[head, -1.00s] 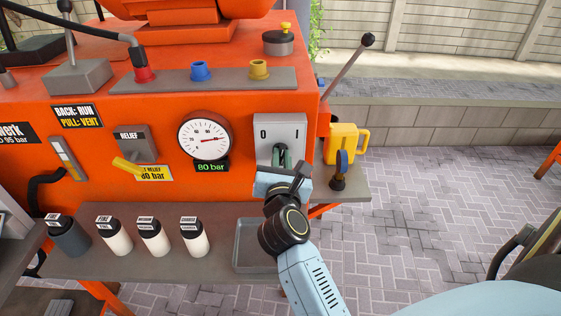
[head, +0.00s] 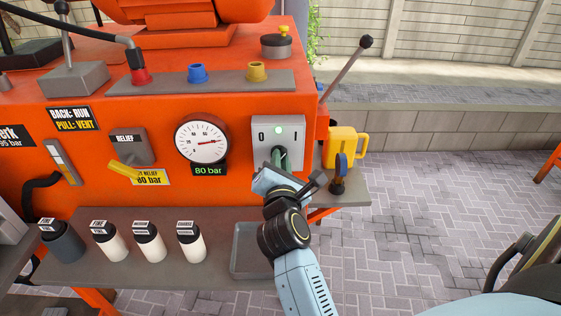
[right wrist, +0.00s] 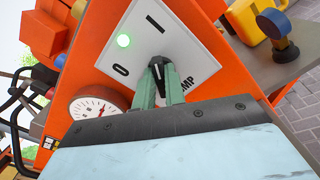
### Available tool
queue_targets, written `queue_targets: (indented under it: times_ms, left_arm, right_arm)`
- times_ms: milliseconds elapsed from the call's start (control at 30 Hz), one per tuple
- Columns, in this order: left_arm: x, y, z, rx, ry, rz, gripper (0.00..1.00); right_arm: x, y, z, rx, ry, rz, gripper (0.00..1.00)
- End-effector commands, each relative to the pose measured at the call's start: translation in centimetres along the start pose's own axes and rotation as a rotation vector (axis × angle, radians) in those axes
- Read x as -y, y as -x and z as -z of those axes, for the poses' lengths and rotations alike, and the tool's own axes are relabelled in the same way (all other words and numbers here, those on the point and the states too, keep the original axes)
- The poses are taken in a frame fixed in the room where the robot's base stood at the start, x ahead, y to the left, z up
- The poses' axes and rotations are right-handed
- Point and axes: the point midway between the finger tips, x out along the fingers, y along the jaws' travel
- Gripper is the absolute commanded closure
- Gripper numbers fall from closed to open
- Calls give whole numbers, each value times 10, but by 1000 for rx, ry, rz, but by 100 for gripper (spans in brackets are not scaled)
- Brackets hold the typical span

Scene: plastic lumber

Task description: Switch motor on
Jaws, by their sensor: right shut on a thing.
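The motor switch is a grey panel (head: 296,133) marked 0 and I on the orange machine's front; it also shows in the right wrist view (right wrist: 180,42). A green lamp (head: 277,130) on it is lit, and it glows in the right wrist view too (right wrist: 124,41). The dark switch knob (right wrist: 156,62) is between the green fingers of my right gripper (right wrist: 160,85), which is shut on it. In the head view the gripper (head: 281,163) covers the panel's lower part. My left gripper is not in view.
A pressure gauge (head: 202,141) with an 80 bar display is left of the panel. Several bottles (head: 149,243) and a grey tray (head: 247,255) are on the shelf below.

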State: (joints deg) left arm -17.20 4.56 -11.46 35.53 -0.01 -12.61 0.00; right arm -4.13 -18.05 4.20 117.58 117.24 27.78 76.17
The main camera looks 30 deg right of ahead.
Motion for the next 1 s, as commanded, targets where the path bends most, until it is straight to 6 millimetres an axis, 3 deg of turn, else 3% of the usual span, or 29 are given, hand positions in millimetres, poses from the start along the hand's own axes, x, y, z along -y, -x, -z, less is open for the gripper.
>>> queue_targets:
  times_ms: [200, 233, 367, 733, 1000]
  left_arm:
    - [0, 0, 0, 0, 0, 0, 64]
    - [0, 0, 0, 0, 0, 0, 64]
    - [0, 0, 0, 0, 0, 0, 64]
    - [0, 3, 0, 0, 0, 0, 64]
    - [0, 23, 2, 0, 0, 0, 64]
  right_arm:
    - [0, 0, 0, -1, -4, 1, 100]
    - [0, 0, 0, -1, -4, 1, 84]
    - [0, 0, 0, -1, -3, 1, 67]
    - [-4, 0, -6, 1, -3, -1, 66]
    - [-34, 0, -47, 4, -3, -4, 66]
